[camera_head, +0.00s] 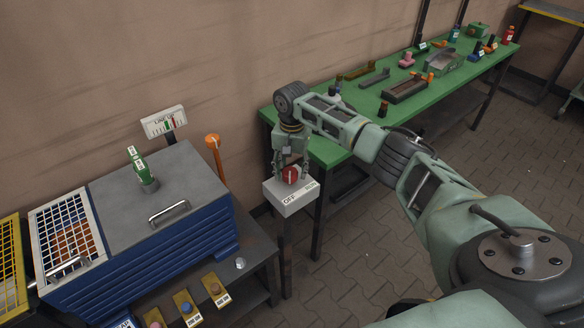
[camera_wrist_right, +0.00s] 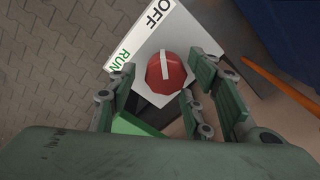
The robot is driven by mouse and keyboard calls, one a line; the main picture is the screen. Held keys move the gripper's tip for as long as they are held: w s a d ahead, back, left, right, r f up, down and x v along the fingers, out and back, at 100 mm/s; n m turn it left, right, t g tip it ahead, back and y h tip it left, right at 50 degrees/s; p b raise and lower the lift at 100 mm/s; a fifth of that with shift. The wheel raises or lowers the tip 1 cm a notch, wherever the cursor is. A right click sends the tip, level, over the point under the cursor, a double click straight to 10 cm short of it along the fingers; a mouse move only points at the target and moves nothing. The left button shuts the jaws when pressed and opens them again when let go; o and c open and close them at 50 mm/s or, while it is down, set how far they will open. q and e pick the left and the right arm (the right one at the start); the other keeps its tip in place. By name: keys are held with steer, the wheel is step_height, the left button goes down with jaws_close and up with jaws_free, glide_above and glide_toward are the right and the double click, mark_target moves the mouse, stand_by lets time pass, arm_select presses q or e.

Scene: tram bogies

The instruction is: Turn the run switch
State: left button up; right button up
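The run switch is a red round knob (camera_head: 290,175) with a white pointer line, on a light grey box (camera_head: 285,200) on a post. In the right wrist view the knob (camera_wrist_right: 167,72) lies between the fingers, with the labels OFF and RUN on the box face. The white line points toward the OFF side. My right gripper (camera_head: 291,172) is open, pointing down over the box with its fingers around the knob; it also shows in the right wrist view (camera_wrist_right: 165,85). Gaps show between fingers and knob. My left gripper is not in view.
A blue cabinet (camera_head: 150,255) with a grey top and small sign stands left of the box. An orange-topped post (camera_head: 215,150) stands between them. A green table (camera_head: 340,155) with several parts lies behind and to the right.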

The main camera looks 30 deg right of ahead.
steer(key=shift+w, duration=0.1)
steer(key=c, duration=1)
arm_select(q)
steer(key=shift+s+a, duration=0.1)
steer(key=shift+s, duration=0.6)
arm_select(e)
steer(key=shift+c, duration=0.2)
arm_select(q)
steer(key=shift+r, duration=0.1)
arm_select(e)
steer(key=n+p, duration=0.2)
steer(key=shift+n, duration=0.4)
steer(key=n+p, duration=0.1)
steer(key=n, duration=0.2)
steer(key=shift+d+n+p, duration=0.1)
steer(key=shift+n+p, duration=0.2)
steer(key=n, duration=0.4)
steer(key=shift+w+n+p, duration=0.2)
steer(key=shift+n+p, duration=0.1)
steer(key=shift+p, duration=0.1)
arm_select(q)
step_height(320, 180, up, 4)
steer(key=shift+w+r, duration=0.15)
arm_select(e)
steer(key=n, duration=0.4)
steer(key=shift+w+r+n, duration=0.1)
steer(key=shift+w+n, duration=0.1)
steer(key=shift+n, duration=0.2)
steer(key=shift+w+r, duration=0.1)
